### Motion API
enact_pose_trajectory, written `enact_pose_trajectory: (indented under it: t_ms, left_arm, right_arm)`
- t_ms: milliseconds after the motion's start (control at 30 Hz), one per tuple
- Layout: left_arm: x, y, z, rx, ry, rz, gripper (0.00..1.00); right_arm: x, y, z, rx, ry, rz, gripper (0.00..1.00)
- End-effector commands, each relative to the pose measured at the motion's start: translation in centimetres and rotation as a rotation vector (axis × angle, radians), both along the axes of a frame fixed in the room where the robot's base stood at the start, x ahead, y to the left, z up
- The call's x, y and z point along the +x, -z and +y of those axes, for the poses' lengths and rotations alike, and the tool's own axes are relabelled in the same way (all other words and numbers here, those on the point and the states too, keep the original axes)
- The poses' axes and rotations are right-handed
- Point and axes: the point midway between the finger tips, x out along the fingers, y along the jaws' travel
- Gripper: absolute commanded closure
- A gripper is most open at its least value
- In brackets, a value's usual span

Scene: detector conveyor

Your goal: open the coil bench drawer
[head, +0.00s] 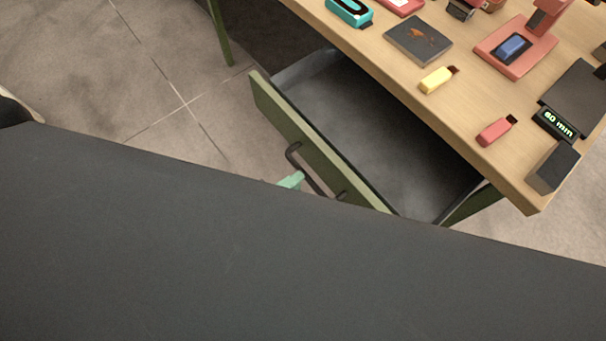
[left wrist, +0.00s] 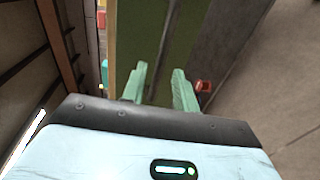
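The coil bench drawer has a green front (head: 310,140) and is pulled well out from under the wooden bench top (head: 470,120). Its grey interior (head: 365,115) looks empty in the part that shows. A dark bar handle (head: 305,172) is on the front. In the head view, a pale green fingertip of my left gripper (head: 291,181) shows beside the handle; the rest is hidden by a dark surface. My right gripper is out of view.
On the bench lie a yellow block (head: 437,80), a red block (head: 494,131), a dark square plate (head: 418,40), a red device with a screen (head: 512,48) and a timer display (head: 556,124). A large dark surface (head: 250,260) covers the foreground. Tiled floor (head: 150,60) is clear left of the drawer.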

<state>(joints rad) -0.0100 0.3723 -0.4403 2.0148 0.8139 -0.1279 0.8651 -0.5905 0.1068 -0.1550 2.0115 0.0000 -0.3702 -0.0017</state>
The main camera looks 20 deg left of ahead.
Motion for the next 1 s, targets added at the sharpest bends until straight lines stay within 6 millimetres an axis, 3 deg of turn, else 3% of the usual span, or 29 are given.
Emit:
enact_pose_trajectory:
  t_ms: [100,300,867,1000]
  left_arm:
    - [-1.5,-0.2,1.0,0.002,0.001,0.003,0.71]
    - [-2.7,-0.7,1.9,0.000,0.001,0.000,0.71]
    - [-2.8,-0.8,2.0,-0.001,0.000,-0.001,0.71]
    - [-3.4,-0.5,2.2,0.082,0.003,-0.022,0.71]
  right_arm:
    - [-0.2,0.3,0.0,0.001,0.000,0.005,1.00]
    - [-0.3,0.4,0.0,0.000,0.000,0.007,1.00]
    - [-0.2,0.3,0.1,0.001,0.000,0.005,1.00]
    - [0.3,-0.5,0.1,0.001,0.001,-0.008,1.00]
